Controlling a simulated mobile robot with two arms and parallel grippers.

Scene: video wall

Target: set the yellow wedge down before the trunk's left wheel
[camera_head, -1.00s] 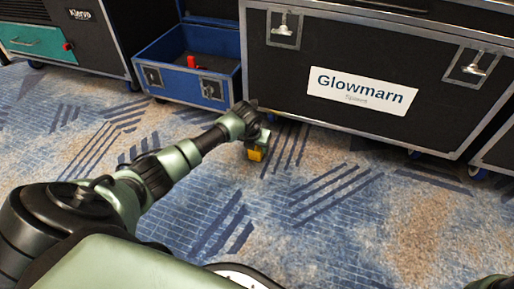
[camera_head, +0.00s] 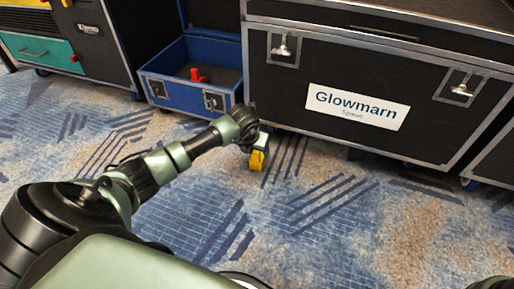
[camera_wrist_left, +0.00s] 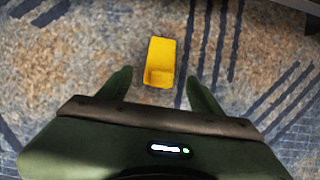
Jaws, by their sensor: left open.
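The yellow wedge (camera_head: 257,160) rests on the carpet in front of the left end of the black Glowmarn trunk (camera_head: 290,102). In the left wrist view the wedge (camera_wrist_left: 161,58) lies just ahead of and between my spread fingertips, with gaps on both sides. My left gripper (camera_head: 262,146) is open, low over the floor by the wedge, and partly covers it in the head view. It also shows in the left wrist view (camera_wrist_left: 160,82). The trunk's left wheel is not clear behind the gripper. My right gripper is out of view.
An open blue case (camera_head: 180,95) with a red object (camera_head: 199,76) in it stands left of the trunk. A dark cabinet with a teal drawer (camera_head: 45,52) stands further left. Another black case (camera_head: 495,160) is at the right. The carpet in front is clear.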

